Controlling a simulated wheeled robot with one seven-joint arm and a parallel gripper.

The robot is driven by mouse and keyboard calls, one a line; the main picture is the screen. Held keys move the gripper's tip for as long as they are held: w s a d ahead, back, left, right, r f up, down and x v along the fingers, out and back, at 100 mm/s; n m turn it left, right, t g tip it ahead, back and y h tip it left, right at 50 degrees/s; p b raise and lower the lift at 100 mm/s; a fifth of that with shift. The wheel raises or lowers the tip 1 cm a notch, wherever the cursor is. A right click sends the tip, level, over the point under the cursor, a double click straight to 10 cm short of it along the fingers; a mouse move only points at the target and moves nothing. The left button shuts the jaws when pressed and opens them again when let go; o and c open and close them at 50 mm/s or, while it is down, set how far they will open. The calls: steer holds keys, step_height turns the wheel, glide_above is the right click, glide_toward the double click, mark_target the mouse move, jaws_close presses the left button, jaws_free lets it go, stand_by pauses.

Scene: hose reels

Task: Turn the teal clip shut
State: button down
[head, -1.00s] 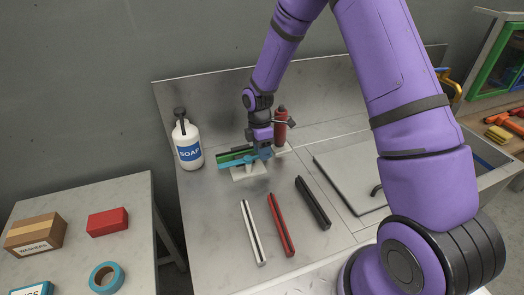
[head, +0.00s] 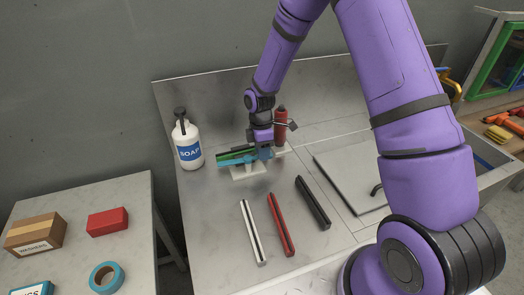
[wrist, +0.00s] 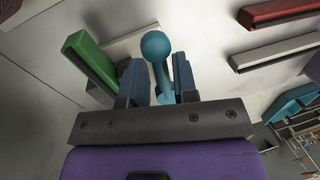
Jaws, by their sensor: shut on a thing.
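The teal clip (head: 234,159) lies beside a green bar on a white stand (head: 249,173) on the steel counter. My gripper (head: 262,153) is at its right end, pointing down. In the wrist view, the teal clip's ball-ended lever (wrist: 156,50) stands between the two fingers of my gripper (wrist: 159,80), which are shut on it. The green bar (wrist: 89,58) is just left of the fingers in that view. My gripper hides part of the clip in the head view.
A soap bottle (head: 187,147) stands left of the clip and a red cylinder (head: 281,125) with a side handle stands close to its right. White (head: 252,232), red (head: 280,225) and black (head: 312,203) bars lie in front. The counter between them and the stand is clear.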

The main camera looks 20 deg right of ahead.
steer(key=m, duration=0.1)
steer(key=s+m, duration=0.1)
steer(key=m, duration=0.1)
steer(key=s+m+y, duration=0.1)
steer(key=m, duration=0.1)
steer(key=shift+s+a, duration=0.1)
steer(key=shift+a, duration=0.15)
steer(key=m, duration=0.1)
steer(key=s+a+m, duration=0.1)
steer(key=m, duration=0.1)
steer(key=m+t, duration=0.1)
steer(key=m, duration=0.1)
steer(key=shift+s+a+y, duration=0.3)
steer(key=shift+s, duration=0.1)
steer(key=m, duration=0.2)
steer(key=a+m, duration=0.1)
steer(key=shift+s+a+m+t, duration=0.15)
steer(key=shift+s+m+t, duration=0.15)
steer(key=shift+s+m, duration=0.1)
steer(key=shift+a+m+t, duration=0.15)
steer(key=shift+a+m, duration=0.2)
steer(key=shift+m, duration=0.4)
steer(key=shift+a+m+t, duration=0.15)
steer(key=shift+a+m, duration=0.15)
steer(key=shift+m, duration=0.45)
steer(key=c, duration=1.1)
jaws_free()
step_height(320, 180, up, 11)
steer(key=d, duration=0.2)
steer(key=shift+f, duration=0.15)
